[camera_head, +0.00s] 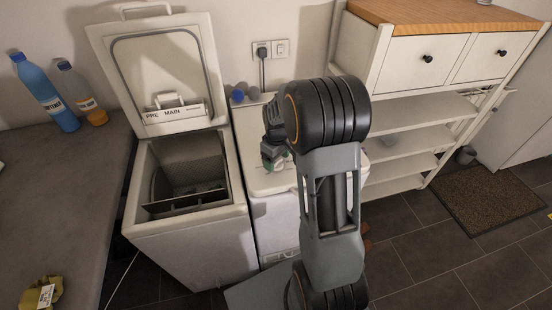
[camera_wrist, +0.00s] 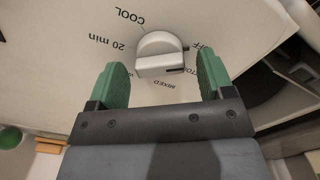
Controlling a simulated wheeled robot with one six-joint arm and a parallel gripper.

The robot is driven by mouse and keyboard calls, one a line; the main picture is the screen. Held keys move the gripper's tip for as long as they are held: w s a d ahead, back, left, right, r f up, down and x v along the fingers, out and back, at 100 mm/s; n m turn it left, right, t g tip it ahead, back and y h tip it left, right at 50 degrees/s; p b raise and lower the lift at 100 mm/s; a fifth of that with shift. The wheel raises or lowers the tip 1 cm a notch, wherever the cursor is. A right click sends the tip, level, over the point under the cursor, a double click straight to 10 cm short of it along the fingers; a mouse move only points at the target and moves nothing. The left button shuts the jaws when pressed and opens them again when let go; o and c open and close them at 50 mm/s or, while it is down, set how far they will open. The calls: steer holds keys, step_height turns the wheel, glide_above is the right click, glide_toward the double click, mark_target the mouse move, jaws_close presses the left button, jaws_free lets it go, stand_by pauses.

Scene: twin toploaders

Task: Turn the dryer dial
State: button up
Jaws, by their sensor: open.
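The dryer dial (camera_wrist: 160,55) is a white round knob with a raised grip bar, on the white dryer panel, in the wrist view. Printed labels surround it, among them COOL, 20 min, MIXED and OFF, partly covered. My gripper (camera_wrist: 158,78) is open, with a green finger on either side of the dial's lower part; I cannot tell whether they touch it. In the head view my gripper (camera_head: 275,150) is over the closed white dryer (camera_head: 277,215), and my arm hides the dial and much of the dryer.
A toploader washer (camera_head: 190,230) with its lid (camera_head: 160,75) raised stands just left of the dryer. A grey counter (camera_head: 60,190) with a blue bottle (camera_head: 45,92) is at far left. A shelf unit (camera_head: 420,110) stands at right. Tiled floor (camera_head: 440,240) is open at the front right.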

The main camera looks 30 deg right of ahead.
steer(key=c, duration=0.9)
steer(key=m+b, duration=0.1)
steer(key=m, duration=0.3)
steer(key=shift+m, duration=0.4)
steer(key=shift+d+m, duration=0.1)
steer(key=shift+m, duration=2.4)
steer(key=o, duration=0.9)
